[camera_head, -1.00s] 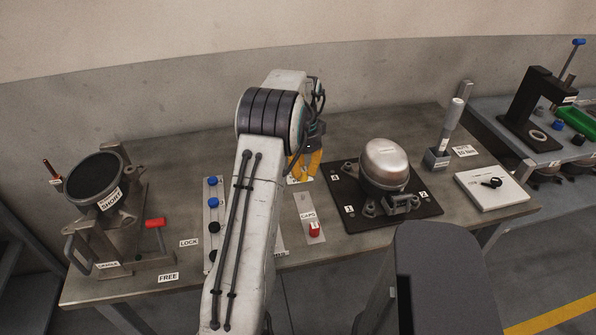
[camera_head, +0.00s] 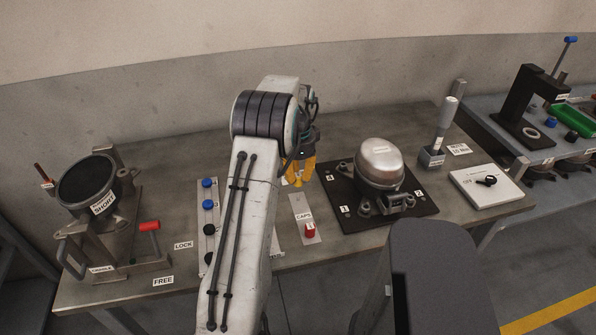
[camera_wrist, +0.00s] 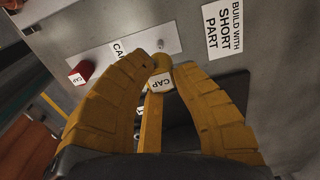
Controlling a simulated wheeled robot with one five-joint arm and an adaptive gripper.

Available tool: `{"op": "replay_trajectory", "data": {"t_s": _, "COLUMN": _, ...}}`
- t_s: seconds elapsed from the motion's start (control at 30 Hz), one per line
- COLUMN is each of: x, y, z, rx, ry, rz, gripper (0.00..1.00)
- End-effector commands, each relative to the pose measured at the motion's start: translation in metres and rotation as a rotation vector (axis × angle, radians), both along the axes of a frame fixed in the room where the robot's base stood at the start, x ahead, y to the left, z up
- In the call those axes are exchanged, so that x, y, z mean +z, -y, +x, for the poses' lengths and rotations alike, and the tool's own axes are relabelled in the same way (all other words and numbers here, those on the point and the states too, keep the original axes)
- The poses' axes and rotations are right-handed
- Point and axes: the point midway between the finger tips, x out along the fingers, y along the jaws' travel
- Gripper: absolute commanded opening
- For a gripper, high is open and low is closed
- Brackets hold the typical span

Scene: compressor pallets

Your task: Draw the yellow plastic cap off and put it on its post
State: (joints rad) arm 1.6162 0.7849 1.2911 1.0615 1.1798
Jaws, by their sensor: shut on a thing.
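My gripper (camera_head: 299,180) has yellow fingers and hangs over the table behind the caps strip (camera_head: 298,204), left of the compressor (camera_head: 380,165). In the wrist view, its fingertips (camera_wrist: 162,72) are shut on a small yellow cap (camera_wrist: 161,68) with a white CAP label. The caps strip in the wrist view (camera_wrist: 140,47) carries a red cap (camera_wrist: 82,73) at one end and a small bare post (camera_wrist: 160,43) at the other. The held cap appears close to that post in the picture; its height above the strip is unclear. The fingers hide the cap in the head view.
The compressor stands on a dark plate (camera_head: 338,213) to the right. A strip with blue and black knobs (camera_head: 208,205) lies left, partly behind my arm. A cradle with a round dark-faced part (camera_head: 88,182) stands far left. A BUILD WITH SHORT PART card (camera_wrist: 224,27) lies near the gripper.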

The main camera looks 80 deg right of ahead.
Motion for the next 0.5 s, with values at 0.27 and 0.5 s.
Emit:
{"op": "replay_trajectory", "data": {"t_s": 0.27, "x": -0.023, "y": 0.000, "z": 0.000, "rx": 0.000, "ry": 0.000, "rz": 0.001, "gripper": 0.00}}
{"op": "replay_trajectory", "data": {"t_s": 0.5, "x": -0.033, "y": 0.000, "z": 0.000, "rx": 0.000, "ry": 0.000, "rz": 0.001, "gripper": 0.00}}
